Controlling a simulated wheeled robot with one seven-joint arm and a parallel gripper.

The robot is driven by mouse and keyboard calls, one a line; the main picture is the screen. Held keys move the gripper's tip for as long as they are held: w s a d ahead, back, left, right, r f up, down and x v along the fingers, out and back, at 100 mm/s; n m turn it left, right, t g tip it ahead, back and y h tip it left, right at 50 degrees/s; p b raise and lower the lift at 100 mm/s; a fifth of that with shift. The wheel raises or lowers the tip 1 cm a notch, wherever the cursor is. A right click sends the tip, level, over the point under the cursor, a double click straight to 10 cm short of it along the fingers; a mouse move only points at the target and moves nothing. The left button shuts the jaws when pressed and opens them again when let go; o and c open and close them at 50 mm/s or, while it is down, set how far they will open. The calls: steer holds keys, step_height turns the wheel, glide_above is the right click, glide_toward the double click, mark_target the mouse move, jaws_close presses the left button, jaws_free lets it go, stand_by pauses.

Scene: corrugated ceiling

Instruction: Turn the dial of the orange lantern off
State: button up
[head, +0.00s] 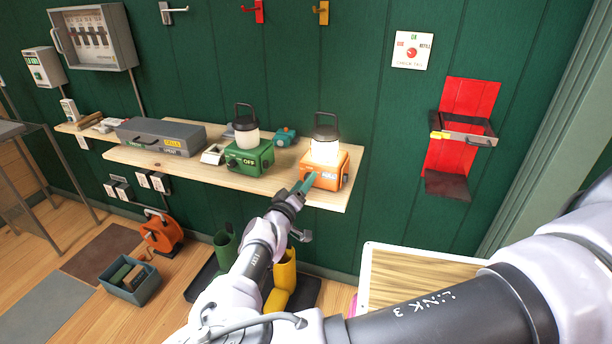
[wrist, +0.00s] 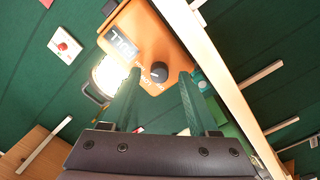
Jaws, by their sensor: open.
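The orange lantern (head: 335,180) stands at the right end of the wooden shelf. Its lamp is glowing, and a black handle arches above it. In the wrist view, the orange lantern (wrist: 178,52) appears tilted, with a display that seems to read FULL and a black round dial (wrist: 159,72) on its face. My gripper (head: 304,184) is in front of the lantern's face. In the wrist view, my gripper (wrist: 160,78) is open, its two green fingers pointing at the face with the dial between their tips. I cannot tell whether they touch it.
A green lantern (head: 248,158) marked OFF stands left of the orange one, with a teal item (head: 285,137) behind. A grey case (head: 160,135) lies farther left on the shelf (head: 245,184). A red wall holder (head: 447,165) hangs to the right. Boots stand below.

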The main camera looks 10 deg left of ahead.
steer(key=shift+w+d, duration=0.1)
steer(key=shift+w, duration=0.15)
jaws_close()
